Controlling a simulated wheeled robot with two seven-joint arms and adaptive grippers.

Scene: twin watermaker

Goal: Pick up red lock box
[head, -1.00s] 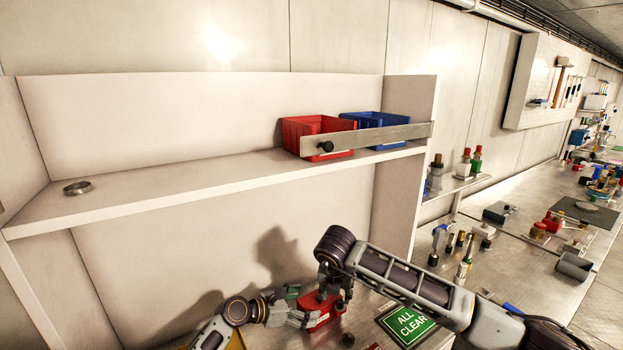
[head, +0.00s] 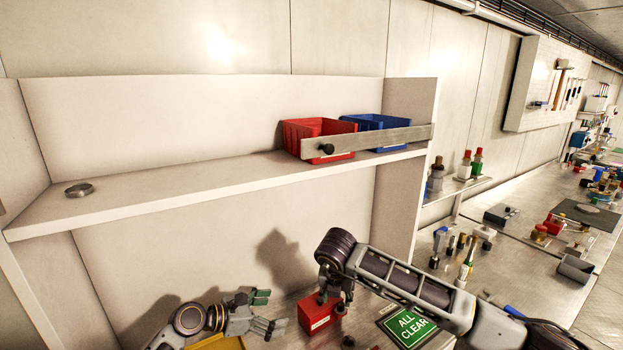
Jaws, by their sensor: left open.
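The red lock box (head: 317,316) sits on the bench below the shelf, at the bottom middle of the head view. It has a pale label on its front. My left gripper (head: 270,312) is open and empty to the left of the box, with a gap between its fingertips and the box. My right gripper (head: 336,293) points down at the top of the box from the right arm. It overlaps the box's upper right part in the picture, and I cannot tell whether its fingers grip anything.
A green ALL CLEAR sign (head: 408,326) lies right of the box. A yellow-edged item (head: 216,344) is below my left gripper. The shelf (head: 180,189) above carries a red bin (head: 292,137), a blue bin (head: 366,122) and a metal disc (head: 79,190). Bottles and fittings stand at right.

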